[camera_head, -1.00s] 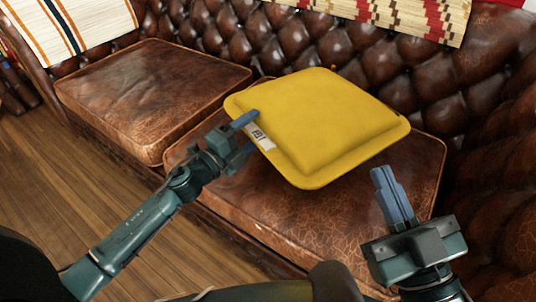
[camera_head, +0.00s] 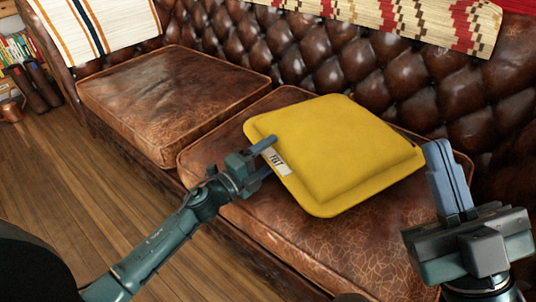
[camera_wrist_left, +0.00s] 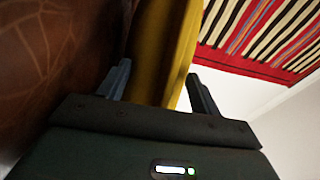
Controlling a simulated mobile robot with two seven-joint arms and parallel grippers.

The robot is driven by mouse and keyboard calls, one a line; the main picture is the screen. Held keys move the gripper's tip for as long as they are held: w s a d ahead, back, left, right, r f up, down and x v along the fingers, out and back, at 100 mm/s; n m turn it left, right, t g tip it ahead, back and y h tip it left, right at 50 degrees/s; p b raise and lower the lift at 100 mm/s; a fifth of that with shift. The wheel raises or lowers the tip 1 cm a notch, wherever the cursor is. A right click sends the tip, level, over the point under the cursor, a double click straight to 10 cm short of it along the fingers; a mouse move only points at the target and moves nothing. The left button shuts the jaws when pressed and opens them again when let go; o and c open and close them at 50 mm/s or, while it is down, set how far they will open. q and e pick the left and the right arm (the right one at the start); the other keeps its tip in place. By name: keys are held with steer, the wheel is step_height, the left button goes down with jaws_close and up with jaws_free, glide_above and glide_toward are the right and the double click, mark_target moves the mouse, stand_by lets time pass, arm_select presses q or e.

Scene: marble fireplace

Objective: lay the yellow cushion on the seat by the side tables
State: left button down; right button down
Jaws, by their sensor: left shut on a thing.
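The yellow cushion (camera_head: 335,150) is over the right-hand brown leather seat (camera_head: 235,218) of the sofa, a little tilted. I cannot tell whether its underside touches the seat. My left gripper (camera_head: 267,158) is shut on the cushion's left edge, beside a white label. In the left wrist view the cushion (camera_wrist_left: 165,50) stands between the two fingers. My right gripper (camera_head: 447,180) is empty at the right, near the cushion's right corner, with its fingers together. No side tables show in these views.
A second leather seat (camera_head: 170,100) lies bare to the left. The tufted backrest (camera_head: 320,55) runs behind, with a patterned blanket (camera_head: 410,20) and a striped one (camera_head: 100,25) over it. Wooden floor (camera_head: 80,190) is clear in front. A copper pot (camera_head: 11,111) stands far left.

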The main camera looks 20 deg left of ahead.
arm_select(q)
steer(key=shift+f, duration=0.25)
arm_select(e)
steer(key=shift+s+r+n+y, duration=0.15)
steer(key=shift+r+n+y, duration=0.1)
steer(key=shift+n+y, duration=0.05)
arm_select(q)
steer(key=c, duration=0.5)
jaws_free()
steer(key=shift+s+f, duration=0.1)
steer(key=shift+f, duration=0.15)
steer(key=shift+r, duration=0.35)
steer(key=shift+s+a+r, duration=0.1)
steer(key=shift+s, duration=0.1)
steer(key=p+v, duration=0.1)
steer(key=v, duration=0.4)
steer(key=p+v, duration=0.1)
steer(key=v, duration=0.4)
steer(key=shift+r, duration=0.25)
steer(key=shift+s+a, duration=0.4)
steer(key=shift+s, duration=0.2)
arm_select(e)
steer(key=shift+w+a+f+m+h, duration=0.1)
steer(key=shift+w+f+m+h, duration=0.15)
steer(key=shift+f+m+h, duration=0.7)
steer(key=shift+w+a+f+m+h, duration=0.1)
steer(key=shift+w+f+m+h, duration=0.15)
steer(key=shift+f+m+h, duration=0.65)
steer(key=shift+d+r, duration=0.1)
steer(key=shift+r, duration=0.2)
